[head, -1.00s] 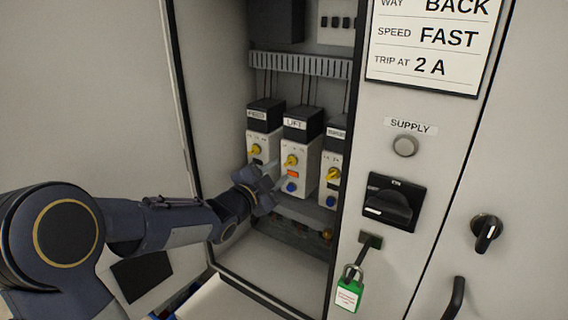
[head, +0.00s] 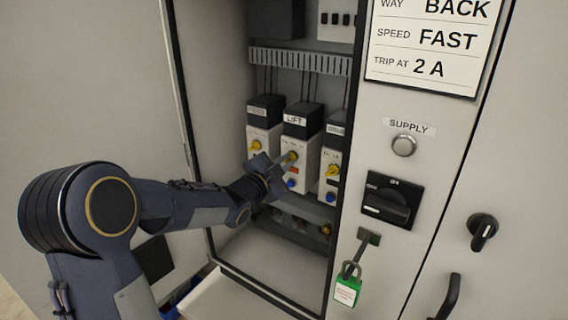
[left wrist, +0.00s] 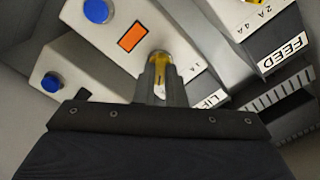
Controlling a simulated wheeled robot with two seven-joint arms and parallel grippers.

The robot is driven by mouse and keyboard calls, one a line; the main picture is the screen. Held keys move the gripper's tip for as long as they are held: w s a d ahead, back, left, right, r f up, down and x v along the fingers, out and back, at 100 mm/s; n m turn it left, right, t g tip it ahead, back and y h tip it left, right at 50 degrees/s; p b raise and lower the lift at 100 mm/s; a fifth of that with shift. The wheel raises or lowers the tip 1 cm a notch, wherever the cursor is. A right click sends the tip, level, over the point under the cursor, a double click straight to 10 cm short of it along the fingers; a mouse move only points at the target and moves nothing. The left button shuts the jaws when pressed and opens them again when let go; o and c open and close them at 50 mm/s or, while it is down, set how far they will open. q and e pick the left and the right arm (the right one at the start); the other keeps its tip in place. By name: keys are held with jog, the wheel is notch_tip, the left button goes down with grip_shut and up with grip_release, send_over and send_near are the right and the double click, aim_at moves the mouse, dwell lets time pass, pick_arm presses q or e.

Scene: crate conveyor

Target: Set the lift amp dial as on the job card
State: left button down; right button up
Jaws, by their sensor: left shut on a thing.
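The lift unit (head: 298,131) stands in the middle of the cabinet row under a LIFT label. Its yellow dial (left wrist: 158,62) is between the fingers of my left gripper (left wrist: 160,72), which is shut on it. In the head view the left gripper (head: 285,162) reaches the dial from the lower left and partly covers it. The fingers hide much of the dial and its scale, so I cannot tell its setting. The job card (head: 424,42) reads WAY BACK, SPEED FAST, TRIP AT 2 A. My right gripper is not in view.
The lift unit has an orange window (left wrist: 132,36) and a blue button (left wrist: 97,10). The feed unit (head: 262,138) is close on the left, another unit (head: 333,165) close on the right. A supply switch (head: 389,202) and green padlock (head: 346,290) are on the right panel.

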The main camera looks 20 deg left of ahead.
pick_arm(q)
jog(key=n+b, duration=0.4)
jog(key=shift+f+n, duration=0.1)
jog(key=shift+n, duration=1.5)
jog(key=shift+n+b, duration=0.3)
jog(key=shift+n, duration=0.9)
jog(key=c, duration=1.5)
grip_release()
